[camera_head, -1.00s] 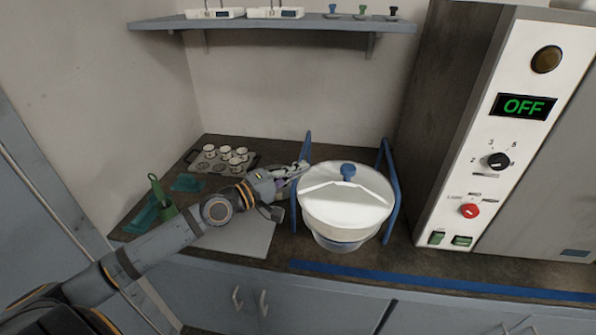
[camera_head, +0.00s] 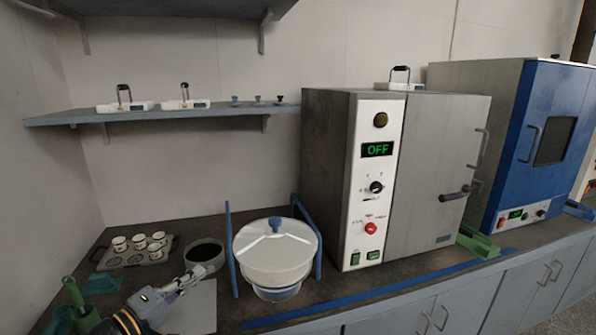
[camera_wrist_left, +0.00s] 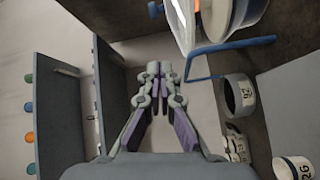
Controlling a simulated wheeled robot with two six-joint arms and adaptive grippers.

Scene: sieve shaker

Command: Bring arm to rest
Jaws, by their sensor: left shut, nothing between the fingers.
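My left gripper (camera_head: 188,280) is shut and empty at the lower left of the head view. It is in front of an open round vessel (camera_head: 205,252) and left of the sieve shaker's blue side frame, apart from it. In the left wrist view its two fingertips (camera_wrist_left: 159,68) are together with nothing between them. The sieve stack (camera_head: 275,260), with a white lid and blue knob (camera_head: 275,225), stands upright between the blue side frames (camera_head: 231,250). My right gripper is not in view.
A tray (camera_head: 128,262) with several white cups stands at the back left. Green and teal items (camera_head: 85,310) are at the front left. A grey plate (camera_head: 196,315) lies beside the gripper. A grey oven (camera_head: 440,180) reading OFF stands right. A wall shelf (camera_head: 200,113) runs above.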

